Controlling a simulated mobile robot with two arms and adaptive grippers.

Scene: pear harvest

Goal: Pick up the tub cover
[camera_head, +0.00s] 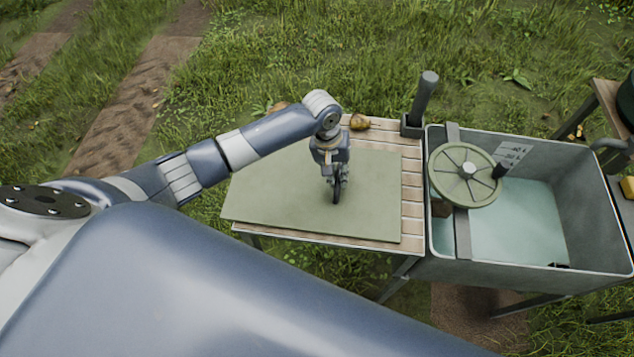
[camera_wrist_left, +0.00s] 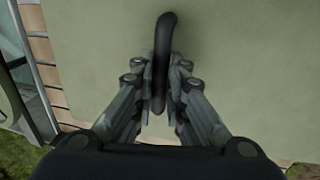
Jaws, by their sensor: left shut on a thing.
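The tub cover (camera_head: 275,195) is a flat, pale green board over a slatted wooden table. It also fills most of the left wrist view (camera_wrist_left: 235,70). A dark, curved handle (camera_wrist_left: 164,40) stands up from the board. My left gripper (camera_head: 337,190) points down over the middle of the cover. In the left wrist view its fingers (camera_wrist_left: 160,88) are shut on the handle from both sides. The cover looks flat on or just above the table; I cannot tell which. My right gripper is not in view.
The slatted table (camera_head: 412,190) shows at the cover's right and back. A brown pear-like fruit (camera_head: 359,122) lies behind the cover, near a dark upright lever (camera_head: 424,98).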

